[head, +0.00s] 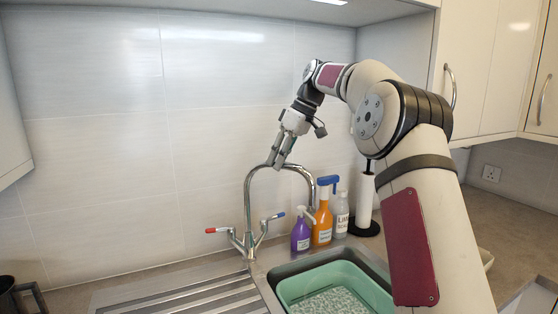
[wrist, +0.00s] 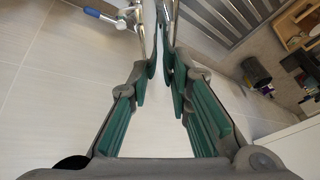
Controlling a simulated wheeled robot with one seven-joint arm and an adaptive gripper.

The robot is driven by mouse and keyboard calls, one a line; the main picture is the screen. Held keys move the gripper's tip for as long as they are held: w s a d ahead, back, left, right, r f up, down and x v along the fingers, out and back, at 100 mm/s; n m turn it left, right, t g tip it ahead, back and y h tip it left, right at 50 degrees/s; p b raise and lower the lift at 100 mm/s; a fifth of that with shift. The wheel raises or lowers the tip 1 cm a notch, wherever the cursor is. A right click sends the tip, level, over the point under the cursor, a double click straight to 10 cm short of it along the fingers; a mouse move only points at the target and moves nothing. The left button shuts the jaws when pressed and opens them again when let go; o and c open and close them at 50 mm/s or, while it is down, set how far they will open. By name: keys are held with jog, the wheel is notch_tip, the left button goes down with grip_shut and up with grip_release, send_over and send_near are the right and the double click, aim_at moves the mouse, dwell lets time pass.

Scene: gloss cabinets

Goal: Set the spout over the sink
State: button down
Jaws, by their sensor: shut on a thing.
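The chrome spout (head: 310,180) is a tall arch rising from a tap with a red-tipped lever (head: 217,230) and a blue-tipped lever (head: 273,217). Its free end hangs to the right, in front of the bottles in the head view. I cannot tell exactly what lies below that end. My gripper (head: 277,163) is shut on the top of the arch. In the wrist view the gripper (wrist: 161,60) has its green-padded fingers close together, with chrome tube at the tips. The sink (head: 272,279) is at the lower right and holds a green tub (head: 293,287).
Purple (head: 300,237), orange (head: 322,228) and white (head: 341,218) bottles stand behind the sink. A dark-based holder (head: 365,228) stands to their right. A ribbed drainer (head: 190,295) lies left of the sink. The tiled wall is close behind the tap.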

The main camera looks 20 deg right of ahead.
jog(key=c, duration=1.5)
grip_release()
jog(key=shift+o, duration=0.2)
jog(key=shift+r, duration=0.1)
jog(key=v, duration=0.7)
jog(key=shift+d+r, duration=0.1)
jog(key=shift+r, duration=0.05)
